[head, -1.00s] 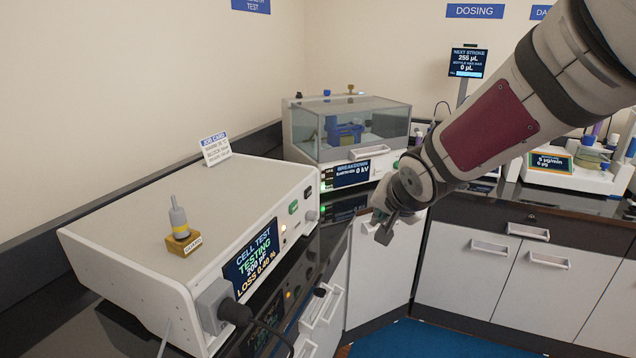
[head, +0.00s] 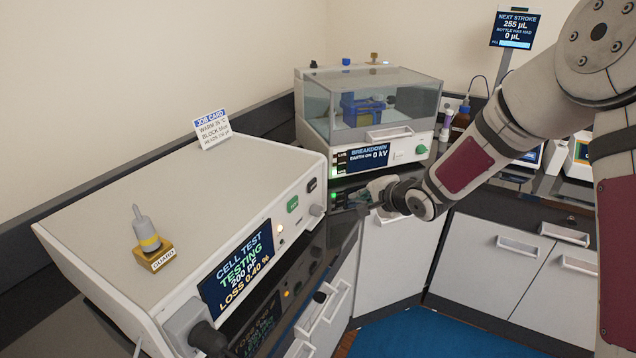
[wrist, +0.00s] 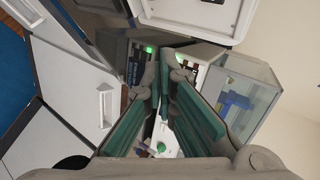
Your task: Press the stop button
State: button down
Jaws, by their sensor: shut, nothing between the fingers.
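The cell test unit (head: 190,215) is a white box at the left. Its display (head: 240,272) reads CELL TEST, TESTING, 200 pF, LOSS 0.40 %. A green button (head: 292,204) and a small dark button (head: 312,185) sit on its front face; their labels are too small to read, so I cannot tell which is stop. My gripper (head: 372,200) is shut and empty, to the right of these buttons and apart from them. In the wrist view my gripper's green-padded fingers (wrist: 170,72) fill the middle and hide part of the background.
The breakdown tester (head: 372,125) with a clear cover stands behind; it also shows in the wrist view (wrist: 240,95). A guard terminal (head: 153,258) and a job card (head: 212,130) are on the cell test unit.

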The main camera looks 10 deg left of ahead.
aim_at(312, 185)
jog(key=shift+a, duration=0.1)
jog(key=w+a+b, duration=0.3)
jog(key=a, duration=0.5)
jog(key=shift+b, duration=0.3)
jog(key=shift+a, duration=0.15)
dwell(1.3)
jog(key=shift+w+a, duration=0.15)
jog(key=shift+a, duration=0.15)
jog(key=shift+w+a, duration=0.1)
jog(key=shift+a, duration=0.3)
dwell(0.7)
jog(key=shift+d, duration=0.2)
jog(key=shift+s+d, duration=0.3)
jog(key=shift+d, duration=0.25)
